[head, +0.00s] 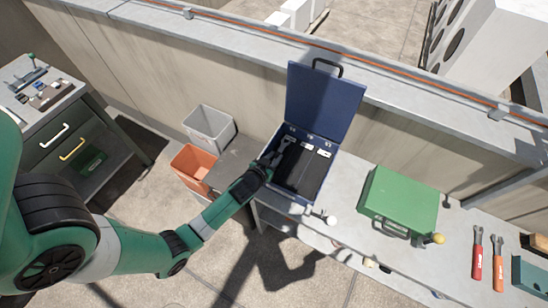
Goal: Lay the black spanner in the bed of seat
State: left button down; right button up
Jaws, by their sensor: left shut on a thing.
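The blue case (325,100) stands open on the bench, its lid raised at the back. Its black lining (298,172) has long beds side by side, with small white labels (308,147) at their far ends. My left gripper (281,152) is over the left part of the case, shut on the black spanner. The spanner is dark against the dark lining and mostly hidden by the gripper. I cannot tell whether it touches a bed. My right gripper is not in view.
A closed green case (400,198) stands to the right on the bench (345,195). A red-handled spanner (478,255) and an orange-handled spanner (499,262) lie farther right. A grey bin (209,124) and an orange bin (192,162) stand left of the bench. A parapet runs behind.

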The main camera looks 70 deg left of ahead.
pick_arm(q)
jog(key=shift+s+d+f, duration=0.1)
jog(key=shift+s+f, duration=0.1)
jog(key=shift+f, duration=0.35)
jog(key=shift+s+d+f+b, duration=0.1)
jog(key=shift+s+f+b, duration=0.15)
jog(key=shift+f+b, duration=0.3)
jog(key=c, duration=0.6)
grip_release()
jog(key=shift+f, duration=0.1)
jog(key=shift+r, duration=0.5)
jog(key=shift+s+d+r+p, duration=0.15)
jog(key=shift+d+r+p, duration=0.1)
jog(key=shift+r+p, duration=0.3)
jog(key=v, duration=0.3)
jog(key=p+v, duration=0.1)
jog(key=v, duration=0.6)
jog(key=shift+r, duration=0.45)
